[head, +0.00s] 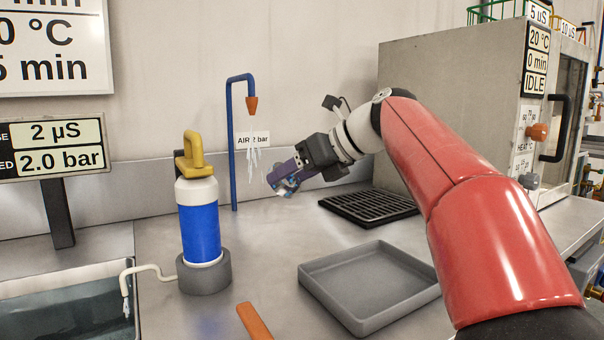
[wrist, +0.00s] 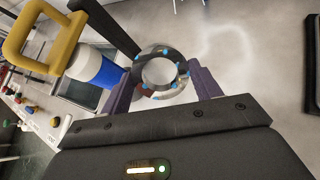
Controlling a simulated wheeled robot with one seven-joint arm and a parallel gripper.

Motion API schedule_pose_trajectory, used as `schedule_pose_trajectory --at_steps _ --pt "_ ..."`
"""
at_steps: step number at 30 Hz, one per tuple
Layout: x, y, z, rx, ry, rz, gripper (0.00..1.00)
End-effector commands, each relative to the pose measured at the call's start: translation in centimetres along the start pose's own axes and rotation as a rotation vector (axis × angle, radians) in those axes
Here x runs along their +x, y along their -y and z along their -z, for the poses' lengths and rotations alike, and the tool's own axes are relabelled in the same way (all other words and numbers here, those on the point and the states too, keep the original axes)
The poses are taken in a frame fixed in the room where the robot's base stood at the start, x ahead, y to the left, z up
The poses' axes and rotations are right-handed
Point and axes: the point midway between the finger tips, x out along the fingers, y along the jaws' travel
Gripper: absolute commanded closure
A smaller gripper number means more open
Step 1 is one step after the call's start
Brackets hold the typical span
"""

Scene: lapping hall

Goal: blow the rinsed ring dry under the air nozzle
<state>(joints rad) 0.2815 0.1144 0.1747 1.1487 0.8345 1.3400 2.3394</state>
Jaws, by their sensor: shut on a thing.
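My gripper (head: 281,181) is shut on the metal ring (wrist: 160,95), which sits between its two purple fingers. Several bright blue drops dot the ring's face in the wrist view. In the head view the ring is small and partly hidden by the fingers. The air nozzle (head: 252,105) is an orange tip on a bent blue pipe (head: 232,150). White streaks of air (head: 253,155) come down below it. The ring is lower than the nozzle and a little to the right of the streaks in the head view. A pale haze shows beside the ring in the wrist view.
A blue-and-white bottle with a yellow top (head: 199,220) stands left of the pipe. A water basin (head: 80,300) is at the lower left. An empty grey tray (head: 370,285) and a black grate (head: 370,205) lie on the right, before a grey oven (head: 450,110).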

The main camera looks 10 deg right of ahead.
Motion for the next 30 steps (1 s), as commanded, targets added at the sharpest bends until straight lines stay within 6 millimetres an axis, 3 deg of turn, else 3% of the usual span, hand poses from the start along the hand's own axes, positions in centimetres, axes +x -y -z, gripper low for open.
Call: schedule_pose_trajectory --at_steps 18,30 --pt "5.2 2.7 -2.1 -0.002 0.001 -0.002 0.7" --pt "7.6 4.1 -4.5 -0.001 -0.001 -0.002 0.7"
